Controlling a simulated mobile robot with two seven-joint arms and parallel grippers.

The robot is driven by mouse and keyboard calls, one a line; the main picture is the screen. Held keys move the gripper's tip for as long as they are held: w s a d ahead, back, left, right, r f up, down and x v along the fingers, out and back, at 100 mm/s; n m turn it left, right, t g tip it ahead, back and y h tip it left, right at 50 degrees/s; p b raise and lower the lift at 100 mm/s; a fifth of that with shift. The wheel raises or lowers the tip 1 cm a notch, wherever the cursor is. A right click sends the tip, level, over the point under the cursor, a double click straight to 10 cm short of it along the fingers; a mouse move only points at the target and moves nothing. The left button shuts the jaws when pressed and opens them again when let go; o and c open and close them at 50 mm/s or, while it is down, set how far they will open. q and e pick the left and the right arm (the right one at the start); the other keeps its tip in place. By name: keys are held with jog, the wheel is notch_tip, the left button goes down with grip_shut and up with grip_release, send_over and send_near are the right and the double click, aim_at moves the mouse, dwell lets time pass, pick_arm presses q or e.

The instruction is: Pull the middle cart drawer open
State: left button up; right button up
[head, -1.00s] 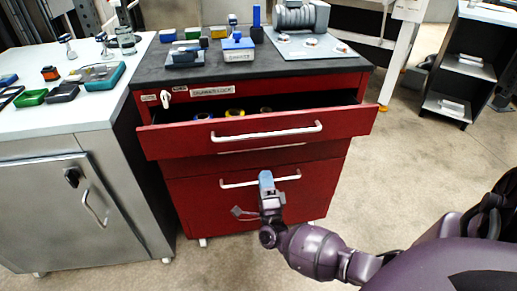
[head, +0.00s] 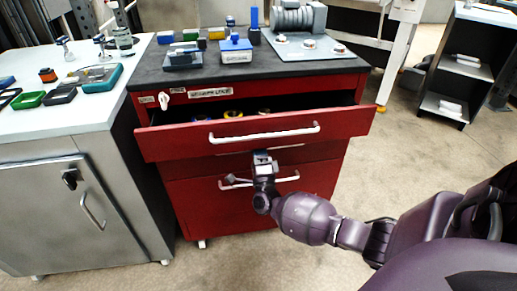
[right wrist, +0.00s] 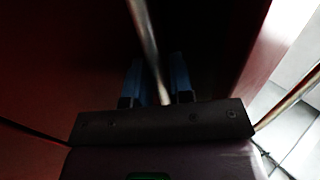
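The red cart's middle drawer (head: 312,153) looks shut. It sits just under the open top drawer, and its pale handle (head: 290,147) shows only in part. My right gripper (head: 262,157) is in front of this drawer, below the top drawer's front. In the right wrist view, the two blue fingers (right wrist: 156,82) stand apart. A light bar (right wrist: 149,42), seemingly a drawer handle, runs between them with dark gaps on both sides. That view is dark, so contact is hard to judge. My left gripper is not in view.
The top drawer (head: 350,124) sticks out over the middle one, with its handle (head: 265,133) above my gripper. The bottom drawer's handle (head: 290,178) is just below. A grey cabinet (head: 110,215) stands close on the left. Open floor (head: 400,165) lies right of the cart.

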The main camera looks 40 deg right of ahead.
grip_shut()
jog(key=shift+s, duration=0.1)
